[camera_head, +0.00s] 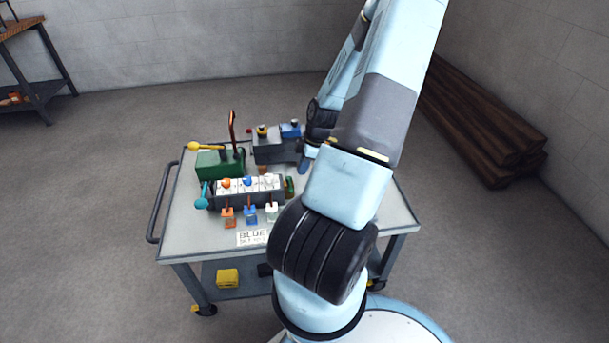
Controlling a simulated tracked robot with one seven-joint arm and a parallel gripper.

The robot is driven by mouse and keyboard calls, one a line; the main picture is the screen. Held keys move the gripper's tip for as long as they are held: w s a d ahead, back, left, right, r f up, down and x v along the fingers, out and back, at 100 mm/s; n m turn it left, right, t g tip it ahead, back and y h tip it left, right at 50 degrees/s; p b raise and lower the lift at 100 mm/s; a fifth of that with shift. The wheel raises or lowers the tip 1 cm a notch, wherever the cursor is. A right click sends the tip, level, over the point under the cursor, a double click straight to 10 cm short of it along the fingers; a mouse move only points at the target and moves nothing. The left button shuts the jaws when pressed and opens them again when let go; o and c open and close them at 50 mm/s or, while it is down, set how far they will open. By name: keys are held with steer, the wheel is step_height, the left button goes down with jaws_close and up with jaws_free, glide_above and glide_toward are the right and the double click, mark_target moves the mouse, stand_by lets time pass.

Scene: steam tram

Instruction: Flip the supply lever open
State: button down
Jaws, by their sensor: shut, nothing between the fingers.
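Several levers stand on a grey cart, and no readable label shows which is the supply lever. A teal lever (203,196) hangs at the left end of a long dark box (247,197). A lever with a yellow knob (205,147) points left from a green block (220,162). A red lever (233,128) stands nearly upright behind that block. My gripper (305,163) is over the right part of the cart, mostly hidden behind my arm. It looks shut and empty, to the right of these levers. I cannot see it touching anything.
The cart top (190,230) bears a card (252,238) reading "BLUE" and a smaller line. Orange, blue and white tags hang at the box front. A grey box (272,149) stands behind. A yellow block (228,278) is on the lower shelf. Beams (480,120) lie right.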

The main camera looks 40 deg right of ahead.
steer(key=shift+v, duration=0.8)
steer(key=shift+s, duration=0.1)
